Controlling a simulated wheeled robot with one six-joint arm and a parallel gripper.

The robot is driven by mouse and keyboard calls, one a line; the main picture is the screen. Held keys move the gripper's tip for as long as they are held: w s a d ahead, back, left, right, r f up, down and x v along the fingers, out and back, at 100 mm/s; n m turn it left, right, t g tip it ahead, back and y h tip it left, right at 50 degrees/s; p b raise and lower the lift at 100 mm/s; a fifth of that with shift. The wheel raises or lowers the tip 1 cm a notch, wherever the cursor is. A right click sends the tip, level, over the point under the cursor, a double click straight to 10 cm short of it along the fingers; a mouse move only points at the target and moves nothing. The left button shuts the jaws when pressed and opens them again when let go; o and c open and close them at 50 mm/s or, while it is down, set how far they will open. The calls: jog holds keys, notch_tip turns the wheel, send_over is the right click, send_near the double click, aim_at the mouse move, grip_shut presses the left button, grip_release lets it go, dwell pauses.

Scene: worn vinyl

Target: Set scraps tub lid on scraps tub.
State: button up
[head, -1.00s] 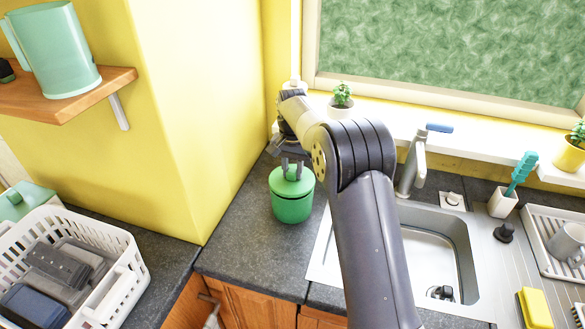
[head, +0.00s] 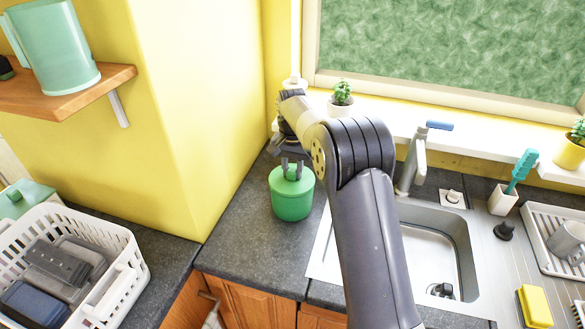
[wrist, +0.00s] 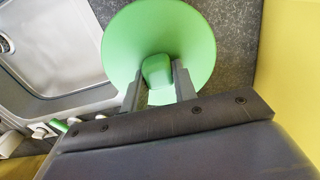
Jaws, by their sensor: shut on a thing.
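The green scraps tub (head: 292,206) stands upright on the dark counter, left of the sink. The green scraps tub lid (head: 291,180) is on top of it, covering the tub's mouth, and looks level. My gripper (head: 292,168) reaches down from above and is shut on the lid's knob. In the wrist view the round lid (wrist: 185,35) fills the upper middle, and its knob sits between the fingers of my gripper (wrist: 158,80). The tub is hidden under the lid there. I cannot tell whether the lid's rim is fully seated.
The sink (head: 432,240) and tap (head: 412,165) are right of the tub. A yellow wall (head: 200,110) rises close on the left. A potted plant (head: 341,98) stands on the sill behind. A white basket (head: 120,290) is at the lower left. The counter before the tub is clear.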

jog(key=shift+f, duration=0.25)
jog(key=o, duration=2.1)
jog(key=shift+o, duration=0.2)
jog(key=shift+r+p, duration=1.3)
jog(key=shift+r, duration=2.2)
notch_tip(320, 180, up, 11)
